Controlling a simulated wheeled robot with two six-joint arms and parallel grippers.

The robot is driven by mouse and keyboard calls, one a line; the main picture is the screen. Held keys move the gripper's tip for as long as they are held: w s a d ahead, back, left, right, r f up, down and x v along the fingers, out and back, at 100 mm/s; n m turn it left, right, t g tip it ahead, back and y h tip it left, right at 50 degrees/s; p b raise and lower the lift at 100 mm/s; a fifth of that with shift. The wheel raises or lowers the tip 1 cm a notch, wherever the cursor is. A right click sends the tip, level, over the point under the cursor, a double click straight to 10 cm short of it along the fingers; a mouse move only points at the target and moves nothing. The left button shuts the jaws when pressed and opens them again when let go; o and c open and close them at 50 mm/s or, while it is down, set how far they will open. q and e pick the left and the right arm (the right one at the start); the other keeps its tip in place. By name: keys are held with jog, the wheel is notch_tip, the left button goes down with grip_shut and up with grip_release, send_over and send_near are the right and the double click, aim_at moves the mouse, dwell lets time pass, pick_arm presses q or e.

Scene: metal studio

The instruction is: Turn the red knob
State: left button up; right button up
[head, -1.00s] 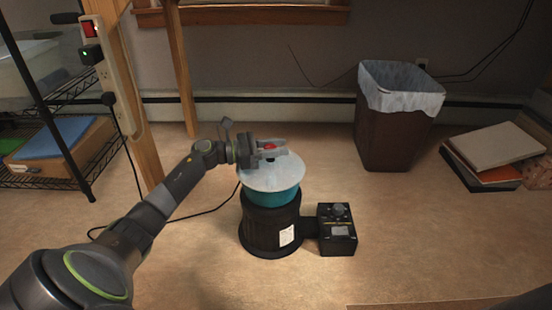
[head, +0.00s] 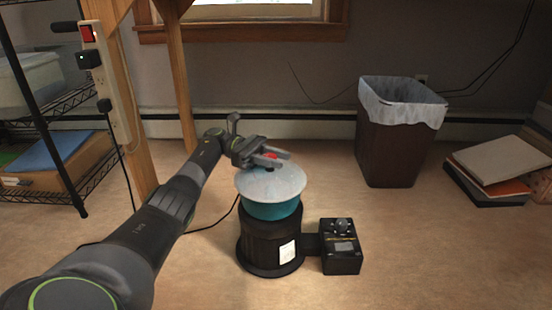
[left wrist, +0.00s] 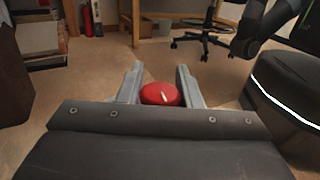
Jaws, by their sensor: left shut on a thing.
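The red knob (head: 270,156) sits on top of the pale, round lid (head: 272,182) of a teal tub on a black cylindrical base (head: 262,243). My left gripper (head: 277,157) is level with the knob, its two fingers on either side of it. In the left wrist view the knob (left wrist: 160,94) shows as a red disc with a pale mark, between the fingertips of my left gripper (left wrist: 160,85), shut on it. The knob's underside is hidden there. My right gripper is in neither view.
A black control box (head: 341,247) is joined to the base at its right. A lined waste bin (head: 388,145) stands behind right, with stacked books (head: 492,165) beyond. A wooden post and wire shelf (head: 60,98) are at left. The floor in front is clear.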

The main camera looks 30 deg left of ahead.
pick_arm(q)
jog(key=shift+m+g, duration=0.5)
jog(key=shift+g, duration=0.3)
jog(key=o, duration=1)
jog(key=shift+d, duration=0.1)
jog(key=shift+s, duration=0.1)
